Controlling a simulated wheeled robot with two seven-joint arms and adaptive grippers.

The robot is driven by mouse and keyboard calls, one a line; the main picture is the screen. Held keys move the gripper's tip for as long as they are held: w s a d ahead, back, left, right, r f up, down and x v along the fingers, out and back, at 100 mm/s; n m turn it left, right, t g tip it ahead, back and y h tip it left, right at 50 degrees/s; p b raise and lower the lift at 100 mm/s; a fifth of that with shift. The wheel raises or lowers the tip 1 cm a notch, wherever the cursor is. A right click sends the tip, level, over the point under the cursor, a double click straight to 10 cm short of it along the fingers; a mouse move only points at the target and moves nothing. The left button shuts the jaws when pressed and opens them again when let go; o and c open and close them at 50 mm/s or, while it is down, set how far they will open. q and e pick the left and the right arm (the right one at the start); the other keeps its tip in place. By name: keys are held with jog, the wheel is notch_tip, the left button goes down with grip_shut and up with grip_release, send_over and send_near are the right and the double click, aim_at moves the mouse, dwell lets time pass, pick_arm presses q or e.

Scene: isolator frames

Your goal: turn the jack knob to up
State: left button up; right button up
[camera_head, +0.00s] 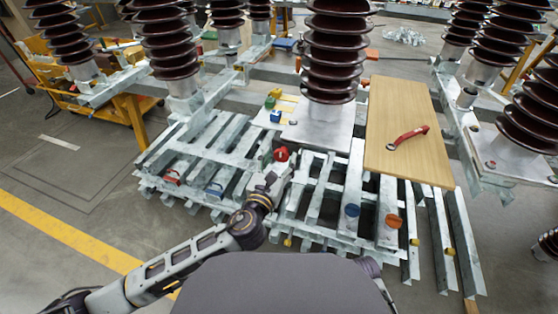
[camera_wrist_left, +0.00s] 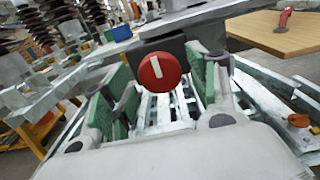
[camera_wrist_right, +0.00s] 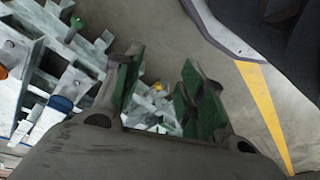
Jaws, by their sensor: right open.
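A round red knob with a white mark (camera_head: 281,154) sits on the grey metal frame in the middle of the head view. In the left wrist view the red knob (camera_wrist_left: 160,72) faces the camera, and its white mark points nearly upward, leaning slightly left. My left gripper (camera_head: 270,174) is just in front of the knob. Its green-padded fingers (camera_wrist_left: 165,92) are open on either side of the knob in the left wrist picture; I see no clear contact. My right gripper (camera_wrist_right: 157,88) is open and empty, above the floor and the frame's edge.
Blue (camera_head: 352,210) and orange (camera_head: 393,220) knobs sit on the frame's front. A wooden board (camera_head: 425,152) with a red-handled tool (camera_head: 408,137) lies at right. Tall brown ribbed insulators (camera_head: 335,50) rise behind. A yellow cart (camera_head: 115,104) stands back left; floor is clear at left.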

pick_arm(q)
jog(key=c, duration=0.8)
jog(key=shift+o, duration=0.2)
pick_arm(e)
jog(key=shift+f, duration=0.1)
pick_arm(q)
jog(key=shift+n, duration=0.3)
pick_arm(e)
jog(key=shift+s, duration=0.1)
pick_arm(q)
jog(key=shift+n+p, duration=0.7)
jog(key=shift+n, duration=2.5)
pick_arm(e)
jog(key=shift+s+d+f, duration=0.15)
jog(key=shift+d+f, duration=0.1)
jog(key=shift+f, duration=0.8)
jog(key=shift+s+d+f, duration=0.1)
jog(key=shift+d+f, duration=0.1)
jog(key=shift+f, duration=0.85)
jog(key=shift+r, duration=0.1)
pick_arm(q)
jog(key=o, duration=1.1)
jog(key=shift+c, duration=0.2)
pick_arm(e)
jog(key=shift+w, duration=0.1)
